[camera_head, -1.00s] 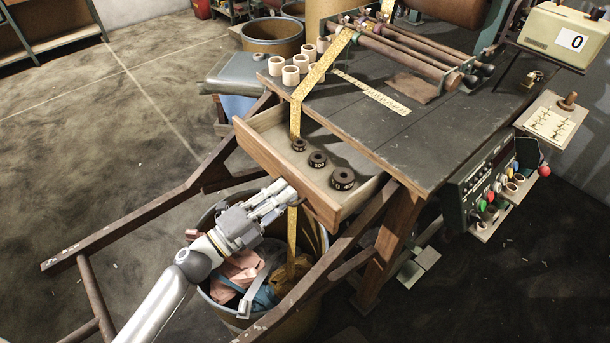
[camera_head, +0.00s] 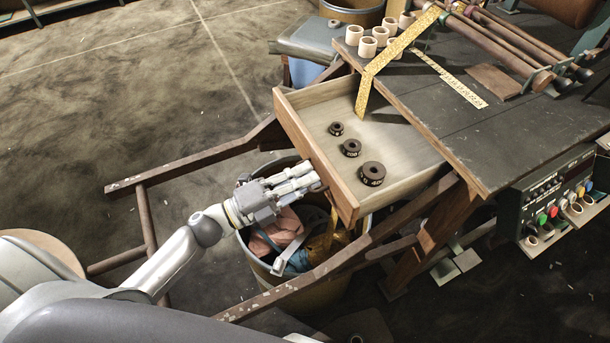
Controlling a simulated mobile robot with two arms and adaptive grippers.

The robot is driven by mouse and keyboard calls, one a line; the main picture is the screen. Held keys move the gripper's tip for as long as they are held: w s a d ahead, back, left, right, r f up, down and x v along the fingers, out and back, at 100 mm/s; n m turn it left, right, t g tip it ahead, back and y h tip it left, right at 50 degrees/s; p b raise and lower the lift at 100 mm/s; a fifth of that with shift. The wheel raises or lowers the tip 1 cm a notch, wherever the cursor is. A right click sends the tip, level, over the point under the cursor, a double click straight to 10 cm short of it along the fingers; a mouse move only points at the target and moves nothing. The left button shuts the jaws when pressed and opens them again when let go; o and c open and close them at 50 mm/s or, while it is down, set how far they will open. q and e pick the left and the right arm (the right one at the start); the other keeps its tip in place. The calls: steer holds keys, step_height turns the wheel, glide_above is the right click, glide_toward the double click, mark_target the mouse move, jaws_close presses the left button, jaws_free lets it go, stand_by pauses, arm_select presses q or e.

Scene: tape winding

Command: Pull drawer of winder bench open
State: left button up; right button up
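The winder bench (camera_head: 500,130) has a dark top. Its wooden drawer (camera_head: 292,132) stands pulled well out toward the lower left. Three dark ring weights (camera_head: 372,174) lie on the drawer's floor. My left gripper (camera_head: 312,180) is at the drawer's front panel, near the panel's middle, with its fingers closed together against it. The handle is hidden behind the fingers. My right gripper is not in view.
A yellow measuring tape (camera_head: 395,52) crosses the bench edge and hangs into the drawer. A bin of scraps (camera_head: 320,292) stands under the drawer, between wooden legs and rails (camera_head: 195,168). Several pale rings (camera_head: 367,46) stand on the bench. Open floor lies at left.

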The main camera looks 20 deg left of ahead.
arm_select(q)
steer(key=o, duration=0.4)
steer(key=shift+c, duration=0.2)
steer(key=v, duration=1.2)
